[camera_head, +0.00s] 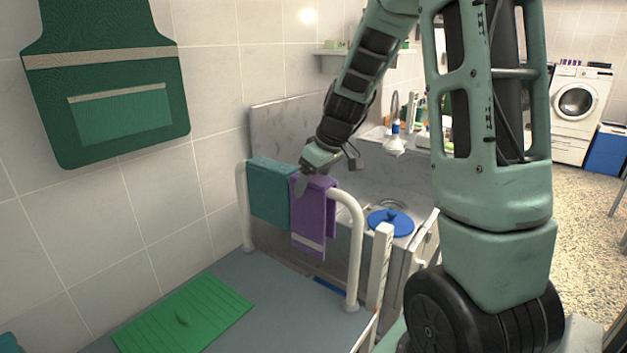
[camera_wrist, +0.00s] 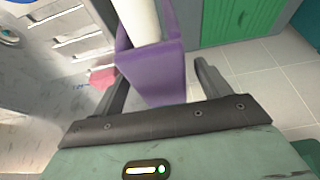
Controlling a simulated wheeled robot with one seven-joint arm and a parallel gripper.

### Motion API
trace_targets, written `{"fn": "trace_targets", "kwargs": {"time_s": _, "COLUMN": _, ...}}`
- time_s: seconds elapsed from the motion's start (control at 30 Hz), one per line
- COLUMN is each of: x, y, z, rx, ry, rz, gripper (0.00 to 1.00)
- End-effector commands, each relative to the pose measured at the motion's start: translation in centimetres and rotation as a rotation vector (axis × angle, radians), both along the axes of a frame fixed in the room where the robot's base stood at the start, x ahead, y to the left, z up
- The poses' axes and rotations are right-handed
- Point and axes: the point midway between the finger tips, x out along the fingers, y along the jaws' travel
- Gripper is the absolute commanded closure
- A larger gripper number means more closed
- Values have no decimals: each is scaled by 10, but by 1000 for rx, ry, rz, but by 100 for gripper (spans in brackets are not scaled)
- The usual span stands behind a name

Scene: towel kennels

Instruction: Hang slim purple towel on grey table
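The slim purple towel (camera_head: 313,222) hangs over the white rail (camera_head: 352,215), with a pale stripe near its lower end. The rail stands at the edge of the grey table (camera_head: 262,288). My gripper (camera_head: 311,180) is at the towel's top, by the rail. In the wrist view, my gripper (camera_wrist: 160,72) is open, with its fingers apart on either side of the purple towel (camera_wrist: 155,80). The right finger is clear of the towel; I cannot tell whether the left one touches it. The rail (camera_wrist: 140,20) passes through the towel's fold. Part of the towel's top is hidden in the head view.
A teal towel (camera_head: 270,192) hangs on the same rail, just left of the purple one. A green ribbed panel (camera_head: 185,315) lies on the grey table. A sink with a blue round lid (camera_head: 390,221) is behind the rail. A green apron (camera_head: 108,85) hangs on the tiled wall.

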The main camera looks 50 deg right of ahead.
Motion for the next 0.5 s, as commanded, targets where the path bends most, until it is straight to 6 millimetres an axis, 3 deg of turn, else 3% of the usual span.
{"fn": "trace_targets", "kwargs": {"time_s": 0.27, "x": -3, "y": 0, "z": 8, "rx": 0, "ry": -2, "rz": 0, "gripper": 24}}
{"fn": "trace_targets", "kwargs": {"time_s": 0.5, "x": -19, "y": -3, "z": 51, "rx": -4, "ry": -8, "rz": -1, "gripper": 24}}
